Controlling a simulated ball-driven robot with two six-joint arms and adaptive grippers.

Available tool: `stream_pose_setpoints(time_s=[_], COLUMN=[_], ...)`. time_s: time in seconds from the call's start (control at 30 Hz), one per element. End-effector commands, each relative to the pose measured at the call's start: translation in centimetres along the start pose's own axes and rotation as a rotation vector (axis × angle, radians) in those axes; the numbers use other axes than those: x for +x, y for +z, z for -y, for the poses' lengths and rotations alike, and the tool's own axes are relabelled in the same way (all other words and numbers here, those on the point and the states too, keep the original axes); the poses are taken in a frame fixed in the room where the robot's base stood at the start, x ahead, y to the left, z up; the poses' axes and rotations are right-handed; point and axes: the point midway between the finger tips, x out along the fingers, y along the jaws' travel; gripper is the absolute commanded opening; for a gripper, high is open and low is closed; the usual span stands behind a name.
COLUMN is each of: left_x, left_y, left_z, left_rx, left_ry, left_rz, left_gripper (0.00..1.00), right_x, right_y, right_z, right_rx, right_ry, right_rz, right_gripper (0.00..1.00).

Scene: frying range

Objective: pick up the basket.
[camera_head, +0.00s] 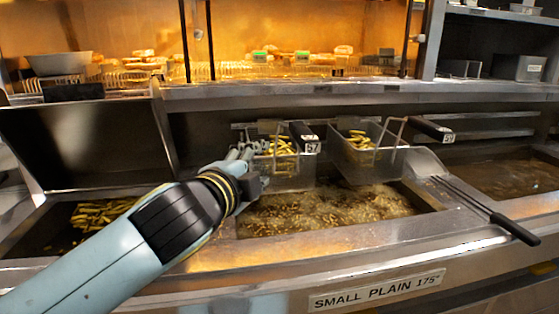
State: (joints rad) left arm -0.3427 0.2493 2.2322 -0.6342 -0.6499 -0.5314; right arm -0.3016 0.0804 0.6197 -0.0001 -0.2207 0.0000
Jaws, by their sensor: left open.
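Two wire frying baskets with fries hang above the bubbling oil of the middle fryer. The left basket (290,172) has a black handle tagged 57 (305,137). The right basket (365,158) has a black handle (431,129) that points to the right. My left gripper (246,150) is at the left side of the left basket, with its fingers close to the basket's rim. It is open, and I cannot tell whether it touches the basket. My left arm hides part of the fryer's front edge. My right gripper is not in view.
Hot oil (320,212) fills the middle fryer. A tool with a black handle (514,228) lies across the right rim. Fries (98,214) lie in the left fryer. A metal panel (85,140) stands at left, and a shelf (330,92) runs behind.

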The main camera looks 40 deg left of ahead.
Motion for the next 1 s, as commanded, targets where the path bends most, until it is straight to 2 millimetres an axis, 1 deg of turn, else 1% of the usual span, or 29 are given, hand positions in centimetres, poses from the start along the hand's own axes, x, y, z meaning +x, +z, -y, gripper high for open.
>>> stream_pose_setpoints(time_s=[0.03, 0.1, 0.17, 0.23, 0.4, 0.67, 0.8, 0.9, 1.0], left_x=[0.6, 1.1, 1.6, 2.6, 5.4, 7.9, 10.2, 11.4, 12.0], left_y=[-0.8, -1.7, -2.3, -2.6, -3.0, -3.2, -3.4, -3.5, -3.6], left_z=[1.2, 2.3, 2.9, 3.5, 3.9, 4.2, 4.5, 4.6, 4.6], left_rx=[0.076, 0.163, 0.207, 0.232, 0.232, 0.229, 0.229, 0.228, 0.227], left_ry=[-0.056, -0.115, -0.145, -0.162, -0.162, -0.16, -0.159, -0.16, -0.159], left_rz=[-0.037, -0.078, -0.099, -0.109, -0.11, -0.109, -0.109, -0.11, -0.11], left_gripper=[0.5, 0.5, 0.5, 0.5, 0.5, 0.5, 0.5, 0.5, 0.5], right_x=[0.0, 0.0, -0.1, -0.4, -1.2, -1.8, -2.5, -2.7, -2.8], right_y=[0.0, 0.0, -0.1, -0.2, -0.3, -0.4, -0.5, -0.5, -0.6], right_z=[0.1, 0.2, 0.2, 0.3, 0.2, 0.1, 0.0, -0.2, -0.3], right_rx=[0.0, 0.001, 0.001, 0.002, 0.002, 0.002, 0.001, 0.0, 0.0], right_ry=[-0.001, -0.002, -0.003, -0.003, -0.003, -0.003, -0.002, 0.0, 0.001], right_rz=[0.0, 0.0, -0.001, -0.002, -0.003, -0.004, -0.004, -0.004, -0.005], right_gripper=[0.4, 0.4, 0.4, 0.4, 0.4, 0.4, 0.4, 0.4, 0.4])
